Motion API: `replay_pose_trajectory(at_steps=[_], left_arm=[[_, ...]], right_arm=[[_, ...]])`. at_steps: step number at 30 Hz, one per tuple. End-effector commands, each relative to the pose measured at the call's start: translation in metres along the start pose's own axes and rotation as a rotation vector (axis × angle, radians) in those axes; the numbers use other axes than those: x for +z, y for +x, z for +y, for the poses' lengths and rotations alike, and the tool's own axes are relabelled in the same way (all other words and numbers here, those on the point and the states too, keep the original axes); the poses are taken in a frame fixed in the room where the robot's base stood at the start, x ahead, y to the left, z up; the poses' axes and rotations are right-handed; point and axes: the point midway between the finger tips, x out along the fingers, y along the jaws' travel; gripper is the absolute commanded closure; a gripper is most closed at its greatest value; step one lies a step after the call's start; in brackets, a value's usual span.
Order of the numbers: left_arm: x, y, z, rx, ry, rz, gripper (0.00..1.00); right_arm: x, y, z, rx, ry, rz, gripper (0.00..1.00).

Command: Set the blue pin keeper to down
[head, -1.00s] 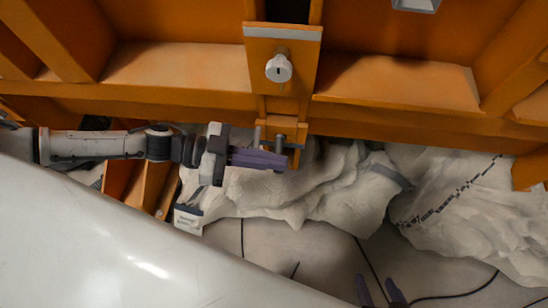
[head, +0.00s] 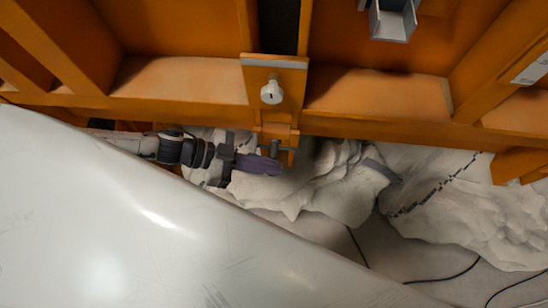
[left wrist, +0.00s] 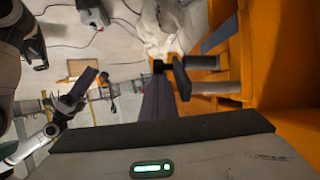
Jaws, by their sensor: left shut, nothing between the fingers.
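My left gripper (head: 260,164) is shut and empty, its purple fingers just below the orange bracket (head: 276,131) under the beam. Grey pins (head: 275,149) stick out of this bracket close to the fingertips. In the left wrist view the purple fingers (left wrist: 158,100) point away beside two grey pins (left wrist: 215,87) on the orange frame. A dark, flat piece (left wrist: 182,78) stands at the pin ends, just right of the fingers; I cannot tell whether they touch. No clearly blue keeper can be made out. My right gripper (left wrist: 80,90) shows small at the left.
A pale lock knob (head: 272,92) sits on an orange plate above the bracket. The orange beam (head: 400,122) runs across the view. White crumpled sheeting (head: 330,185) lies below. A grey metal channel (head: 392,22) is at the top right.

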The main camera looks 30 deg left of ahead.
Motion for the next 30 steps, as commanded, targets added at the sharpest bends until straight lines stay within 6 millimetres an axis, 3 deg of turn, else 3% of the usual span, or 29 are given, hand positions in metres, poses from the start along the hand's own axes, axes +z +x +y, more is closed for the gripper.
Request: replay_pose_trajectory(at_steps=[11,21,23,30], left_arm=[[-0.004,0.002,0.0,0.003,0.002,0.002,1.0],[-0.043,0.006,0.003,-0.012,-0.007,0.002,1.0],[-0.032,-0.007,0.002,-0.016,-0.006,-0.007,1.0],[-0.033,-0.057,0.004,-0.014,-0.007,-0.006,1.0]], right_arm=[[-0.005,-0.001,-0.002,-0.004,-0.002,0.002,0.53],[-0.038,-0.033,-0.006,-0.005,-0.003,0.005,0.53],[-0.034,-0.027,-0.006,-0.006,-0.003,0.01,0.53],[-0.028,-0.023,-0.005,-0.006,-0.003,0.005,0.53]])
